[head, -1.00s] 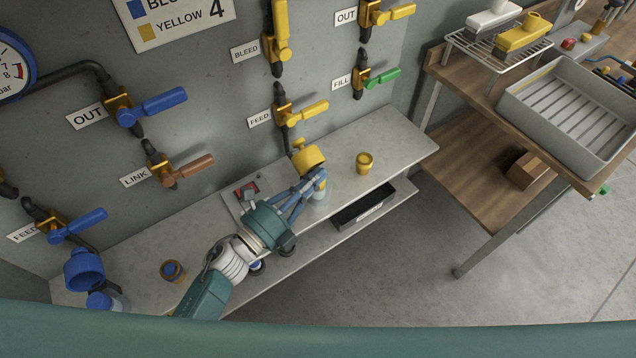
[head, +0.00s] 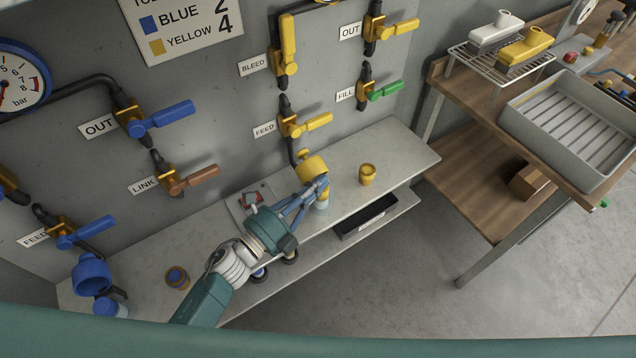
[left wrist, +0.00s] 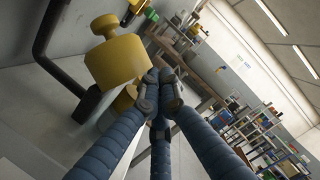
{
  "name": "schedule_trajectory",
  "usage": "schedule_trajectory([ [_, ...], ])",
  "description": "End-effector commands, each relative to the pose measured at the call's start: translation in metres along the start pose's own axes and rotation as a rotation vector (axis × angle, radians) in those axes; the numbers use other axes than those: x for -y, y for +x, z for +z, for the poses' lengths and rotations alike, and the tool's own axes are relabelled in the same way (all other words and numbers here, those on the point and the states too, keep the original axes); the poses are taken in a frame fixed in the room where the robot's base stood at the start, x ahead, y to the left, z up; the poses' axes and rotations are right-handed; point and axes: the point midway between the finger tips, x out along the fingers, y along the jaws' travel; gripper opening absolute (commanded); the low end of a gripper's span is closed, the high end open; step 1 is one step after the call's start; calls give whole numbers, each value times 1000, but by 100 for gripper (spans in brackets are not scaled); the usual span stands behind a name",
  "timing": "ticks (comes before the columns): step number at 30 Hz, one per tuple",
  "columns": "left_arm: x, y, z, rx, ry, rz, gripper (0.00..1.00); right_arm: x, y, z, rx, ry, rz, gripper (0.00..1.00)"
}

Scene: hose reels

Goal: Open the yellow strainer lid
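The yellow strainer (head: 311,167) hangs below the yellow FEED valve, at the wall side of the grey bench. Its yellow cylinder and small knob show large in the left wrist view (left wrist: 118,64). A yellow part and a pale bowl (head: 321,204) show below it, partly behind my fingers. My left gripper (head: 323,184) is at the strainer's front right side, with its fingertips together. In the left wrist view the fingertips (left wrist: 160,90) meet just right of the yellow cylinder, with nothing seen between them. I cannot tell whether they touch the strainer. My right gripper is not in view.
A small yellow cup (head: 367,174) stands on the bench right of the strainer. A black tray (head: 366,216) sits below the bench edge. A blue strainer (head: 91,276) is at far left. Yellow valve handles (head: 319,121) jut from the wall above. A wooden table (head: 470,115) stands at right.

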Motion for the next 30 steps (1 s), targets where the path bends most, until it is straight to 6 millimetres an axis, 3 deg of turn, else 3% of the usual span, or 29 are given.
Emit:
schedule_trajectory([
  [18, 8, 6, 24, 0, -264, 68, 0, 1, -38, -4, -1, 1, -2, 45],
  [30, 4, 8, 35, 1, -296, 75, 0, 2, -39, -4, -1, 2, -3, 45],
])
